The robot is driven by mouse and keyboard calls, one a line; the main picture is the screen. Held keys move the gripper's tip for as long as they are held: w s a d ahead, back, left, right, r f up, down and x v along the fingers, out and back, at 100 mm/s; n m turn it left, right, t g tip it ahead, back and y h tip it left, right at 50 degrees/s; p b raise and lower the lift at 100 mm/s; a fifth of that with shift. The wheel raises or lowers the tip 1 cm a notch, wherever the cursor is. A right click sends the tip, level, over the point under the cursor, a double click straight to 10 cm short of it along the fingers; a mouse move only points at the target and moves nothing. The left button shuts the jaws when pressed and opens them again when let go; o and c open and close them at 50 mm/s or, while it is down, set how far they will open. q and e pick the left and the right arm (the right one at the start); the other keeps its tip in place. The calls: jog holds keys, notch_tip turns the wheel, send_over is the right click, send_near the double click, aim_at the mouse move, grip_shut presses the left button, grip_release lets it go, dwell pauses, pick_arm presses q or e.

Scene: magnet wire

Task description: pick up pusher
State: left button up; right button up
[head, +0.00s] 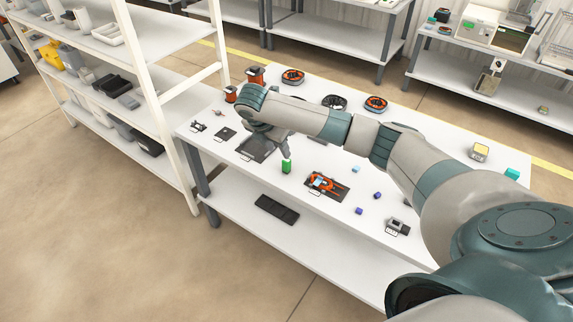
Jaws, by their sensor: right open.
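A small green upright piece (286,167), which looks like the pusher, stands on the white table (215,165) near its front edge. My right arm reaches in from the right across the table. My right gripper (285,153) points down just above the green piece, with its fingertips at or near the top of it. The gripper is open. I cannot tell whether the fingers are around the green piece or only above it. My left gripper is out of view.
A dark tray with an orange device (326,184) lies right of the green piece, and a dark flat plate (256,148) lies left of it. Small blue cubes (377,195) are scattered to the right. Orange spools (293,76) stand at the back. A white shelf rack (150,85) is close on the left.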

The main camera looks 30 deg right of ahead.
aim_at(286, 161)
jog(key=p+x, duration=0.1)
jog(key=x, duration=0.6)
jog(key=shift+d+f, duration=0.1)
jog(key=shift+f, duration=0.1)
jog(key=shift+w+d+f+p, duration=0.2)
jog(key=shift+d+f+p, duration=0.25)
jog(key=shift+f+p, duration=0.25)
jog(key=shift+x, duration=0.95)
jog(key=shift+p+x, duration=0.35)
jog(key=shift+x, duration=0.45)
jog(key=shift+w, duration=0.1)
jog(key=shift+r, duration=0.1)
grip_shut()
